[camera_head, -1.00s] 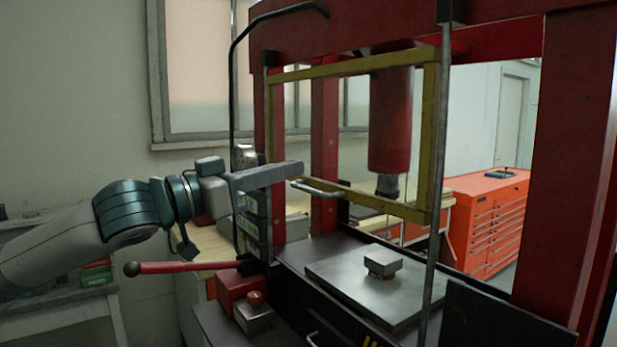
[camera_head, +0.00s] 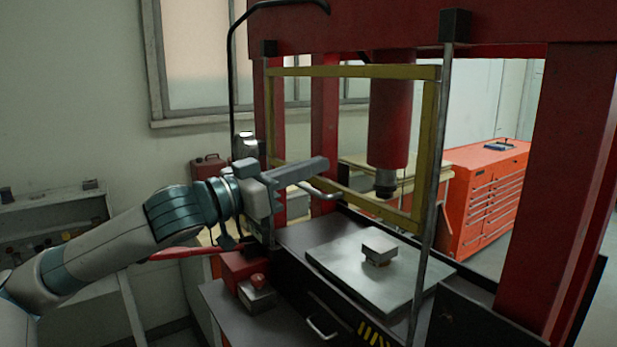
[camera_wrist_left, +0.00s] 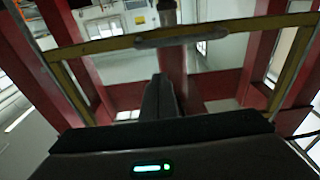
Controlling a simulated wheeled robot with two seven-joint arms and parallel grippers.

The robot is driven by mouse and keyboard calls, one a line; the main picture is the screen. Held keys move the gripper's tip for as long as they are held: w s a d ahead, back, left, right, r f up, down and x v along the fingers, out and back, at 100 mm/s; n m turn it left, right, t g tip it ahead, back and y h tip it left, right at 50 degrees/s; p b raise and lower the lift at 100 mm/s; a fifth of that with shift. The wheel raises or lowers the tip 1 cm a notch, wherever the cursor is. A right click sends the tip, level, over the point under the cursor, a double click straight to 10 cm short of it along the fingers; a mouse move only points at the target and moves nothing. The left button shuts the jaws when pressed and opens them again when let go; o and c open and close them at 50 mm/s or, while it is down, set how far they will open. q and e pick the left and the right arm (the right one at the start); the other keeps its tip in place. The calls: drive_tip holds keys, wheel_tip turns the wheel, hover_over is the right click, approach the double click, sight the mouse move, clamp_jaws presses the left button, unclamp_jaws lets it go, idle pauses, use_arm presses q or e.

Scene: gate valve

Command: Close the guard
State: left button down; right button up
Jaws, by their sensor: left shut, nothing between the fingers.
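The guard is a yellow frame (camera_head: 431,150) on the front of a red press, hanging between two vertical rods. A pale bar handle (camera_head: 322,190) sits on its bottom rail. In the left wrist view the yellow rail (camera_wrist_left: 100,46) and the handle (camera_wrist_left: 190,38) cross the upper part, beyond the fingers. My left gripper (camera_head: 322,164) is shut and empty. It is at the lower left of the guard, close to the handle; I cannot tell whether it touches. The shut fingers (camera_wrist_left: 160,95) also show in the left wrist view. My right gripper is not in view.
A metal block (camera_head: 379,247) sits on the press's steel plate (camera_head: 345,270), below the red ram (camera_head: 390,125). A red lever (camera_head: 180,253) and a red pump box (camera_head: 242,267) are below my left arm. An orange tool cabinet (camera_head: 490,200) stands behind at right.

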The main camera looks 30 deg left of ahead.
sight(309, 189)
use_arm(q)
drive_tip(key=shift+w+d+f, duration=0.1)
drive_tip(key=shift+w+f, duration=0.1)
drive_tip(key=shift+f, duration=0.1)
drive_tip(key=shift+s+f, duration=0.25)
drive_tip(key=shift+f, duration=0.55)
drive_tip(key=shift+s+f, duration=0.2)
drive_tip(key=shift+f, duration=0.6)
